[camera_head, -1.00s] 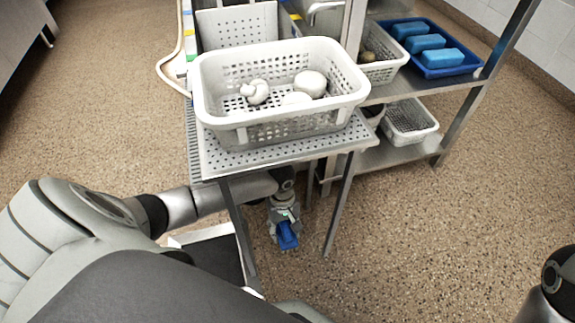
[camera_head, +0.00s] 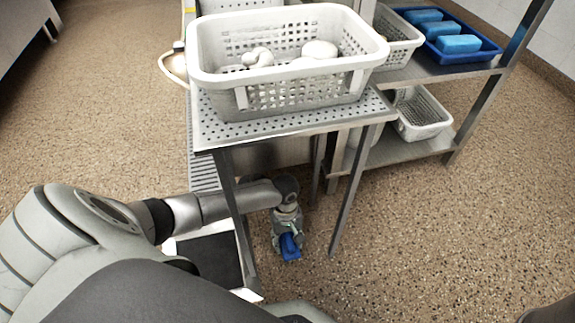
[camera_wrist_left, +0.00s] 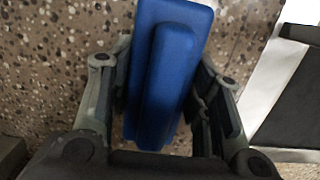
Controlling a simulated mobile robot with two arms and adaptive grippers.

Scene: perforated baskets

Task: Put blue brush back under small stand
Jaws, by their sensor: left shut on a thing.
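The blue brush (camera_head: 290,247) is in my left gripper (camera_head: 288,238), low under the small stand (camera_head: 290,126), between its legs. In the left wrist view the brush (camera_wrist_left: 166,75) fills the space between the two fingers of the gripper (camera_wrist_left: 165,95), which are shut on it from both sides. Speckled floor shows around it; I cannot tell whether the brush touches the floor. The stand has a perforated metal top and thin metal legs. My left arm reaches in under the top from the left. My right gripper is not in view.
A white perforated basket (camera_head: 290,97) with white objects stands on the stand. A shelf (camera_head: 440,68) at the right holds a blue tray (camera_head: 480,50) with blue blocks and white baskets. A dark, white-edged surface (camera_head: 212,258) lies left of the brush. Floor at the right is open.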

